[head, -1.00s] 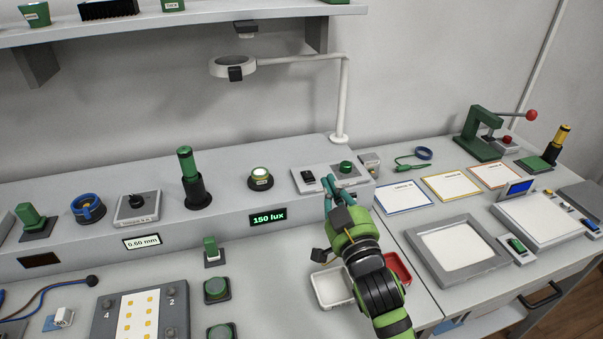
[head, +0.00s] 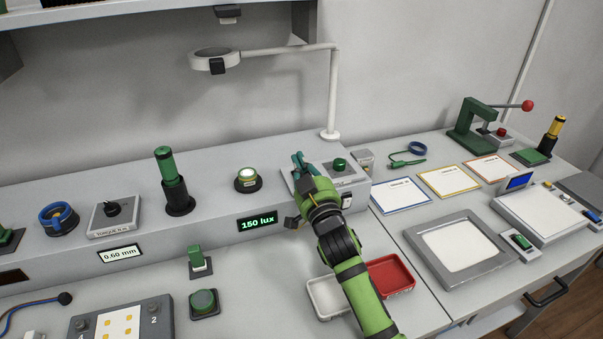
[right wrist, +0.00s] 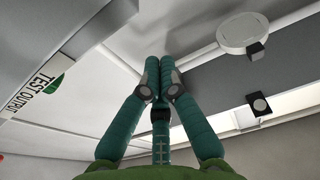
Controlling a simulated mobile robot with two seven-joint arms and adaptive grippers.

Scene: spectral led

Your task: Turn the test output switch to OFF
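The switch panel (head: 348,178) is a light grey plate at the right end of the raised console, with a green round knob (head: 339,164) on it. The black switch at the panel's left is hidden behind my right gripper (head: 298,160) in the head view. The gripper's teal fingers are over the panel's left end, pointing up and away; I cannot tell whether they touch the switch. In the right wrist view the fingers (right wrist: 160,68) are together with nothing visible between them. A "TEST OUTPUT" label (right wrist: 35,90) shows at the left there. My left gripper is out of view.
A lit round button (head: 247,179) and a dark-based green cylinder (head: 168,180) stand to the left on the console. A magnifier lamp (head: 215,58) on a white post (head: 333,95) rises behind. White (head: 325,298) and red (head: 392,275) trays lie beside my forearm.

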